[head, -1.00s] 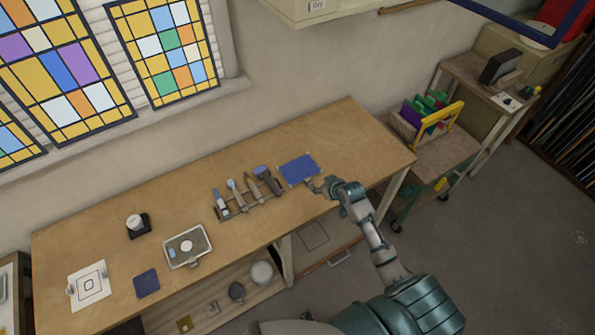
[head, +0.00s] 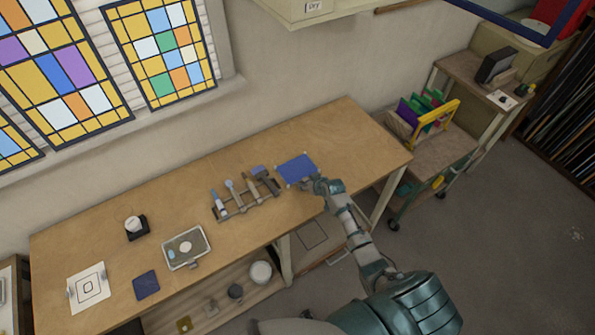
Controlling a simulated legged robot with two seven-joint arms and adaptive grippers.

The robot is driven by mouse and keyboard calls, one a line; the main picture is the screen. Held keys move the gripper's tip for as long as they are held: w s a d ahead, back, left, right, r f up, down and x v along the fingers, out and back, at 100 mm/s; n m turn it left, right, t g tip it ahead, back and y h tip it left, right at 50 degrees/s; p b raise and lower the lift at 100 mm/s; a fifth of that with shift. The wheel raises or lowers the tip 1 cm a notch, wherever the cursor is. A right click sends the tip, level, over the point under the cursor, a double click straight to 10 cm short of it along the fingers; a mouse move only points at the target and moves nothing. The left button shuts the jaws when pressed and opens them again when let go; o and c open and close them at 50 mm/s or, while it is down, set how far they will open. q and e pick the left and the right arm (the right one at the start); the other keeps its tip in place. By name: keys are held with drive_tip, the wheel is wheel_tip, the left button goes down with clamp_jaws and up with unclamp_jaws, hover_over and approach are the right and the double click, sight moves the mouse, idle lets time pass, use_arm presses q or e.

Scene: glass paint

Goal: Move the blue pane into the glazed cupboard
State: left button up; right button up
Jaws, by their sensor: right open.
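The blue pane (head: 296,168) lies flat on the right part of the wooden bench. My right gripper (head: 306,184) is open at the pane's near edge. Whether its fingers touch the pane or straddle its edge is too small to tell. A pale wall cabinet (head: 340,8) marked "Dry" is cut off by the top of the view, so its inside is hidden. A blue-framed panel (head: 540,40) shows at the top right; I cannot tell if it is the cupboard's glazed door. My left gripper is out of view.
Left of the pane stands a tool rack (head: 246,205) with brushes. Farther left are a metal tray (head: 186,248), a dark blue square (head: 146,285), a black-based pot (head: 136,228) and a white sheet (head: 88,287). A trolley (head: 438,155) stands right of the bench.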

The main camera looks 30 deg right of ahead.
clamp_jaws()
drive_tip(key=shift+d, duration=0.15)
drive_tip(key=shift+d, duration=0.1)
